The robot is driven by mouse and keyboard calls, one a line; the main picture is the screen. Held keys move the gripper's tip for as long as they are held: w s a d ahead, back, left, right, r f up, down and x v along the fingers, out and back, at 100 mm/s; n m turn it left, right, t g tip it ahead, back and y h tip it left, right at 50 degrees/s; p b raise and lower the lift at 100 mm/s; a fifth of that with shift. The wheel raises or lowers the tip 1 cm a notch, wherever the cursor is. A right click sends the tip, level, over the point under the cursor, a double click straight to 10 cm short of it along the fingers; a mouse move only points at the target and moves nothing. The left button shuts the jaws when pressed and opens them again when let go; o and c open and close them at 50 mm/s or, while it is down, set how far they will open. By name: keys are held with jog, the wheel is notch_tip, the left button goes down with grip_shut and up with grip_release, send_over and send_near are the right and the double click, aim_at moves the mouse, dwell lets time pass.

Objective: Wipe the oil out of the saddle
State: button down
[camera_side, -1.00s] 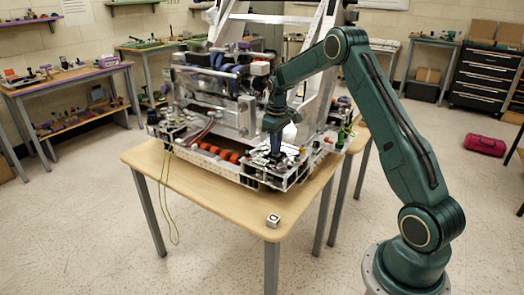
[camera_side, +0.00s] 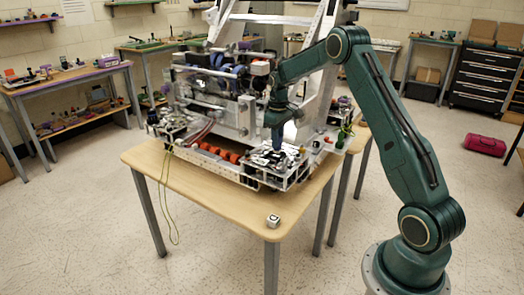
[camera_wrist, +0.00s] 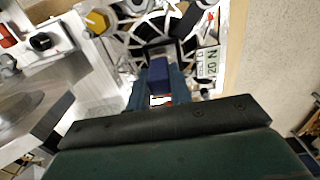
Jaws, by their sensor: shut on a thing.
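My gripper (camera_wrist: 160,98) is shut on a dark blue block-like pad (camera_wrist: 159,74), seen between its two blue-grey fingers in the wrist view. In the side view my gripper (camera_side: 277,142) points down at the front right corner of the robot frame (camera_side: 215,166) on the table. In the wrist view a dark, pale-rimmed pocket (camera_wrist: 160,48) lies just beyond the pad; I cannot tell for certain that it is the saddle. I cannot make out any oil. Whether the pad touches the surface below it is unclear.
The wooden table (camera_side: 225,200) has a bare front strip with a small white marked cube (camera_side: 273,221). The white frame carries orange rollers (camera_side: 222,154) and tall uprights. A yellow part (camera_wrist: 96,22) and a lettered plate (camera_wrist: 207,64) flank the work area.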

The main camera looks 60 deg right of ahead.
jog(key=shift+r, duration=3.35)
